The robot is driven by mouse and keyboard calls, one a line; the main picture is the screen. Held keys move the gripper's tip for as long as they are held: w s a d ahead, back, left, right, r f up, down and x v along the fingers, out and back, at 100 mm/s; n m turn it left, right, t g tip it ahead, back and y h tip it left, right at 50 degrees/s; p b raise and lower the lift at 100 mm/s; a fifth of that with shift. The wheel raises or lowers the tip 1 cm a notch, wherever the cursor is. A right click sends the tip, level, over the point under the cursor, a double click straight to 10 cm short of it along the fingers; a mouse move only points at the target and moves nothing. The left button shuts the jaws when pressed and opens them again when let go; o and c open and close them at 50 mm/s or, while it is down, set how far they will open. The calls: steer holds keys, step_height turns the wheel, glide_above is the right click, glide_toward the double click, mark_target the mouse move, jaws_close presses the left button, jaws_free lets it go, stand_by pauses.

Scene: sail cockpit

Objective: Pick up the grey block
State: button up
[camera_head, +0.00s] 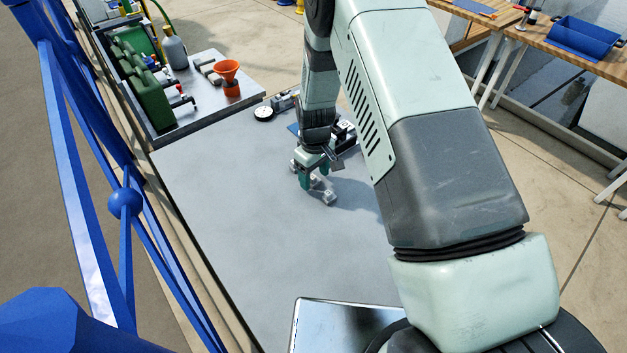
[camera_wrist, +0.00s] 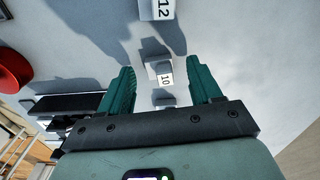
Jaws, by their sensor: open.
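My gripper (camera_head: 313,173) hangs low over the grey work surface (camera_head: 235,230), with its teal fingers apart. In the wrist view my gripper (camera_wrist: 160,76) is open, with small light grey blocks showing between and beyond its fingers. One grey block (camera_wrist: 155,66) carries a label "10" and lies between the fingertips in the picture; I cannot tell its depth. Another small grey block (camera_wrist: 163,99) shows nearer the palm. A block marked "12" (camera_wrist: 156,9) is at the top edge. In the head view a pale block (camera_head: 328,197) lies just right of the fingers; its label is unreadable.
A round gauge (camera_head: 263,113) and dark parts lie behind my gripper. An orange funnel (camera_head: 228,72), green canisters (camera_head: 150,92) and a grey bottle (camera_head: 174,48) stand on the far bench. Blue railing (camera_head: 124,202) runs along the left. The surface's left and front are clear.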

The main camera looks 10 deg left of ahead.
mark_target(315, 176)
steer(key=shift+f, duration=0.6)
steer(key=c, duration=1.1)
step_height(315, 176, up, 10)
steer(key=shift+r, duration=0.1)
steer(key=shift+r, duration=1.45)
